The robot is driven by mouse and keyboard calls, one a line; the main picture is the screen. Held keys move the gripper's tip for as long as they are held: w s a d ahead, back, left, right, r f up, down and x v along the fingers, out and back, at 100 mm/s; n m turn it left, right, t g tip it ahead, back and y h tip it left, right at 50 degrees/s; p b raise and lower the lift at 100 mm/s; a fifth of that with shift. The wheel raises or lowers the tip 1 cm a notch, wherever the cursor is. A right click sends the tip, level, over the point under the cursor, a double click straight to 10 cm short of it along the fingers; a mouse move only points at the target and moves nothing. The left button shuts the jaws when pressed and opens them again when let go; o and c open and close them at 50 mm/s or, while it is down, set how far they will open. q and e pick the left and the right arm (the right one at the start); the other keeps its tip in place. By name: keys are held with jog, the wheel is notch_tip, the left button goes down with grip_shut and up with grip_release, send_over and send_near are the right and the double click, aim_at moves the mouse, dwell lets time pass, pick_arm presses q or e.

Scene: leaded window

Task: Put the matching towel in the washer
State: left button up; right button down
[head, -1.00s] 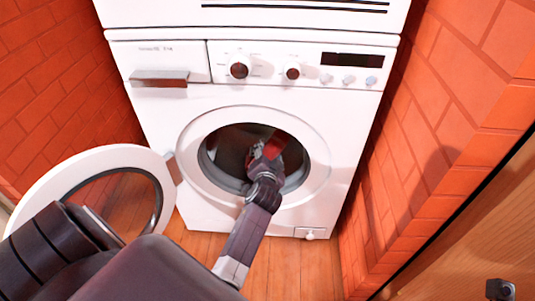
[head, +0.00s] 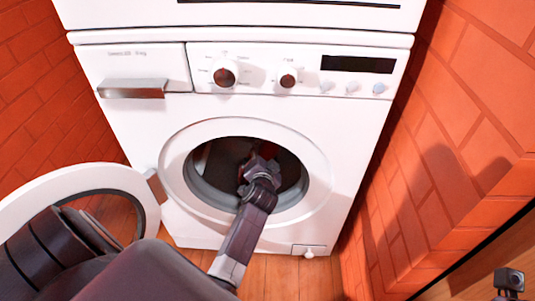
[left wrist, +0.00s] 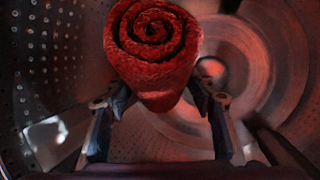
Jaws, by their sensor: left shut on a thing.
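The white washer (head: 350,135) stands in front of me with its round door (head: 25,192) swung open to the left. My left arm reaches through the opening, and my left gripper (head: 258,168) is inside the drum. It is shut on a rolled red towel (left wrist: 155,50), whose spiral end faces the left wrist camera. The towel is between the two fingers in the left wrist view, inside the perforated metal drum (left wrist: 45,60). In the head view only a little red of the towel (head: 270,149) shows beyond the gripper.
Orange brick walls stand close to the washer on the left (head: 50,100) and right (head: 400,200). Another white appliance (head: 120,12) sits on top of the washer. The wooden floor (head: 285,280) shows below the washer.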

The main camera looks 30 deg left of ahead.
pick_arm(q)
jog(key=o, duration=1)
jog(key=shift+o, duration=1.4)
jog(key=v, duration=0.7)
jog(key=shift+s+r, duration=0.15)
jog(key=shift+s, duration=0.1)
jog(key=shift+d, duration=0.1)
